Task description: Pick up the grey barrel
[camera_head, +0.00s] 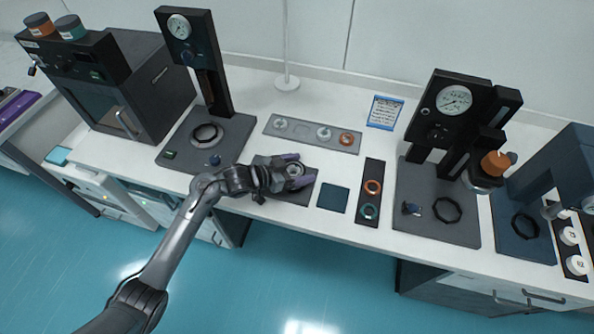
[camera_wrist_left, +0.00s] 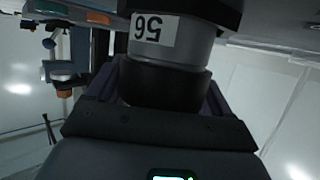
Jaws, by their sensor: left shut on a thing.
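The grey barrel (camera_wrist_left: 172,50) fills the top middle of the left wrist view, with a white number label that reads upside down and a black lower ring. In the head view the barrel (camera_head: 295,170) is a small round piece between the purple-grey fingers, over a dark square plate (camera_head: 297,196) on the white table. My left gripper (camera_head: 294,171) is shut on the barrel. Its fingers lie on either side of the barrel and partly hide it. I cannot tell whether the barrel still touches the plate. My right gripper is not in view.
A tall gauge stand (camera_head: 215,75) and a black oven (camera_head: 125,80) are to the left. A grey tray with rings (camera_head: 302,133) lies behind the gripper. A dark blue pad (camera_head: 333,199), a ring strip (camera_head: 371,198) and a second gauge station (camera_head: 420,205) are to the right.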

